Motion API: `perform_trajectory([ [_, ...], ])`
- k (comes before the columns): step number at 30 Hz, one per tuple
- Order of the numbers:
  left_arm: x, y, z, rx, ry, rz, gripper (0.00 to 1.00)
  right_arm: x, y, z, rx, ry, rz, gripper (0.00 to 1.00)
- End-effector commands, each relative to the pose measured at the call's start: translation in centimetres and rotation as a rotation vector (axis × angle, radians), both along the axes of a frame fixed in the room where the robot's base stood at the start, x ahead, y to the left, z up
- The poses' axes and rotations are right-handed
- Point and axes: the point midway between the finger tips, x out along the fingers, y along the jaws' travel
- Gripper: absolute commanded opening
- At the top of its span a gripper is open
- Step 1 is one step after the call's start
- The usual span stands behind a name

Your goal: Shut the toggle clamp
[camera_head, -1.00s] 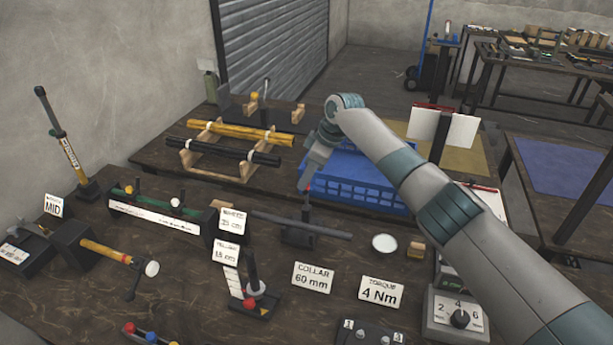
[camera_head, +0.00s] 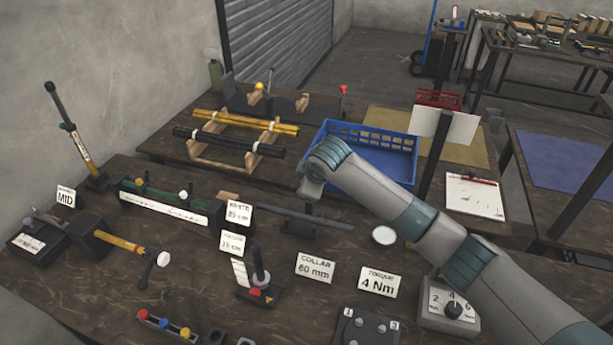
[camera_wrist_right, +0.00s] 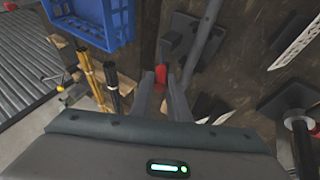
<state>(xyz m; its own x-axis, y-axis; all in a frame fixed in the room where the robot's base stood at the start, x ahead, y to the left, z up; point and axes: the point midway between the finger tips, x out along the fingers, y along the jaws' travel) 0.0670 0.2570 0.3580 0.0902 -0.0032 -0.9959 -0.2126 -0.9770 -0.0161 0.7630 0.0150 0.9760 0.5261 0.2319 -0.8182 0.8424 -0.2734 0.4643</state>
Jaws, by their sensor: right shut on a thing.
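The toggle clamp stands at the grey bar (camera_head: 275,210) near the middle of the bench. A dark block (camera_head: 302,219) sits under that bar. In the right wrist view the clamp's red handle tip (camera_wrist_right: 161,73) is between the fingers of my right gripper (camera_wrist_right: 164,80), which is shut on it. The grey bar (camera_wrist_right: 203,40) runs just beyond the fingers there. In the head view my right wrist hides the handle and the fingers, so the lever's angle is hard to tell. My left gripper is not in view.
A blue crate (camera_head: 375,140) stands behind my right arm. Cards reading COLLAR 60 mm (camera_head: 315,268) and TORQUE 4 Nm (camera_head: 380,282) stand in front. A white round disc (camera_head: 384,235) and a dial box (camera_head: 450,308) are to the right.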

Motion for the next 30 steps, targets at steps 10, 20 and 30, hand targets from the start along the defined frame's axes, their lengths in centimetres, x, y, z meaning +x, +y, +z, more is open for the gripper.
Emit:
perform_trajectory([
  [10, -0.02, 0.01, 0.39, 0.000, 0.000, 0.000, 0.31, -1.11, 0.40, -0.65, -0.037, -0.121, 0.001, 0.00],
  [20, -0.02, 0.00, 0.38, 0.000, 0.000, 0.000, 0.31, -1.15, 0.40, -0.75, -0.042, -0.131, -0.001, 0.00],
  [30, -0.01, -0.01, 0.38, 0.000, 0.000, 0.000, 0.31, -1.15, 0.39, -0.76, -0.042, -0.130, 0.000, 0.34],
])
